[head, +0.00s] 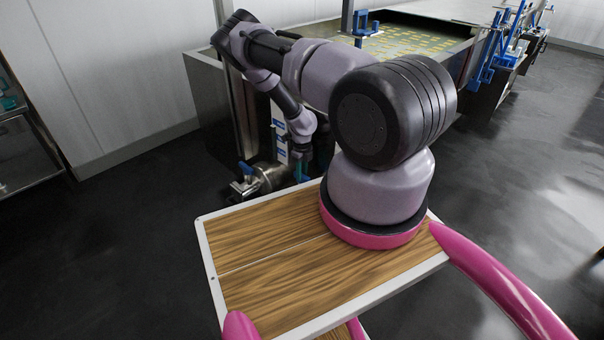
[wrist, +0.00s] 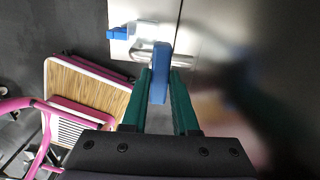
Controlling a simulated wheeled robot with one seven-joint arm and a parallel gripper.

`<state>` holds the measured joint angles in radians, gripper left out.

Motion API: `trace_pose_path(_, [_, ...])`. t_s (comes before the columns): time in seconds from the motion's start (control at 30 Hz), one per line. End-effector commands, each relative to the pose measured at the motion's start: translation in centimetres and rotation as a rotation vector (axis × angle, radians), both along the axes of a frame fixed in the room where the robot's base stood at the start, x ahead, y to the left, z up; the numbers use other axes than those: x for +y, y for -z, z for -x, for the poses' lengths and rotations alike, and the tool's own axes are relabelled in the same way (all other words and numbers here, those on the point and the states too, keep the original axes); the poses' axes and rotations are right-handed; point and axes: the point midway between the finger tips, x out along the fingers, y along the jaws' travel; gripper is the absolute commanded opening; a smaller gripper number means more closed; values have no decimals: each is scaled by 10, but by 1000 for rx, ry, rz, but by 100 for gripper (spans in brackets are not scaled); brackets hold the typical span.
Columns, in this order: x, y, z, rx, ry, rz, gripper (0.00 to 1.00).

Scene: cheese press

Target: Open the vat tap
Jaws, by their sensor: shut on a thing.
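The vat tap (head: 266,177) is a silver fitting low at the near end of the metal vat (head: 215,105). A blue part (head: 245,169) shows at its left end in the head view. In the wrist view, a blue lever handle (wrist: 159,88) lies between the green fingers of my gripper (wrist: 161,74), which is shut on it. The tap's pale metal body (wrist: 140,45) is just beyond, with a small blue part (wrist: 117,33) at its left. In the head view my arm hides most of the gripper and the held handle.
My wood-topped base fills the lower middle of the head view. The vat (head: 470,62) holds liquid with many yellowish pieces, and blue brackets (head: 490,58) stand along its right side. A metal shelf (head: 22,150) stands at the left. Dark floor is clear on both sides.

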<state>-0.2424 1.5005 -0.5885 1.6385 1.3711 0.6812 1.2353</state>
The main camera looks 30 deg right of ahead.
Motion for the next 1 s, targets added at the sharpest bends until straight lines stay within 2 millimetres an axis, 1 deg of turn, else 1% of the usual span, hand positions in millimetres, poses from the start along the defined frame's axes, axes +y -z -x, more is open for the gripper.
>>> trace_pose_path(0.27, [-1, -1, 0, -1, -162, 0, 0])
trace_pose_path(1.0, [-1, -1, -1, -2, -859, 1, 0])
